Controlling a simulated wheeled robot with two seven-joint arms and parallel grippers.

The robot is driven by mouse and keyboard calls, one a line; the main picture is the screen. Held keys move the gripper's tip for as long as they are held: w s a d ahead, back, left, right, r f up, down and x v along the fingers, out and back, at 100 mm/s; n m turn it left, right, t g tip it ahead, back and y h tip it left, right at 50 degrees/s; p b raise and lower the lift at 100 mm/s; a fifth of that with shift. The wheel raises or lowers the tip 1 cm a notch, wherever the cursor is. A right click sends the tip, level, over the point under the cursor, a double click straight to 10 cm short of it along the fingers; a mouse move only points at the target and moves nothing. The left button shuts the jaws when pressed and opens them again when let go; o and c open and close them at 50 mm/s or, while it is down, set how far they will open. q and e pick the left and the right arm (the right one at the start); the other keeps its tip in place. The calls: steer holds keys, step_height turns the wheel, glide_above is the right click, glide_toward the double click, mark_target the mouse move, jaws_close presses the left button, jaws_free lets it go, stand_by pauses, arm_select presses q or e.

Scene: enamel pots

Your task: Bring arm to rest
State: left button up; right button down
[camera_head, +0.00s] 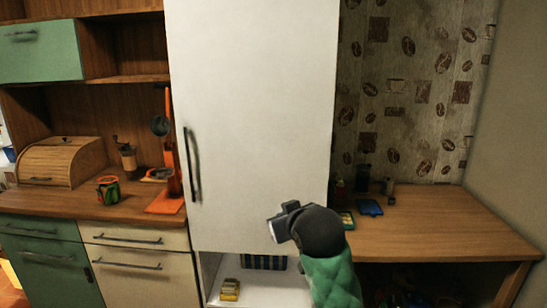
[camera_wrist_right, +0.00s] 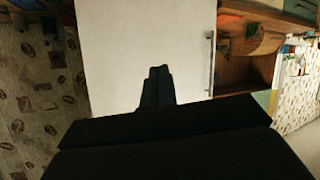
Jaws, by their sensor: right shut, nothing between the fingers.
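My right gripper (camera_head: 281,222) is raised in front of the tall white cabinet door (camera_head: 255,120), near its lower part. In the right wrist view the dark fingers of the gripper (camera_wrist_right: 157,80) lie together against the white door behind, with nothing between them. The gap between the fingertips and the door cannot be told. My right arm, with a green sleeve, comes up from the bottom of the head view. My left gripper is in neither view.
Below the door is an open white compartment (camera_head: 262,291) with a yellow item (camera_head: 230,290) inside. A wooden counter (camera_head: 440,222) with small items is at the right. Another counter at the left bears a bread box (camera_head: 60,161), a colourful mug (camera_head: 108,190) and an orange stand (camera_head: 165,204).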

steer(key=s+d+f+m+g+h+p, duration=0.1)
steer(key=s+d+f+g, duration=0.15)
steer(key=s+f, duration=0.45)
steer(key=s+d+f+m+g, duration=0.1)
steer(key=s+d+f, duration=0.3)
steer(key=f, duration=0.7)
steer(key=s+d+f+m+g+h+p, duration=0.15)
steer(key=s+d+f, duration=0.3)
steer(key=f, duration=0.45)
steer(key=s+f+g, duration=0.2)
steer(key=s+f, duration=0.5)
steer(key=s, duration=0.4)
steer(key=s+f+g, duration=0.3)
steer(key=s+f, duration=0.5)
steer(key=s, duration=0.3)
steer(key=shift+s+d+f, duration=0.15)
steer(key=shift+y, duration=0.25)
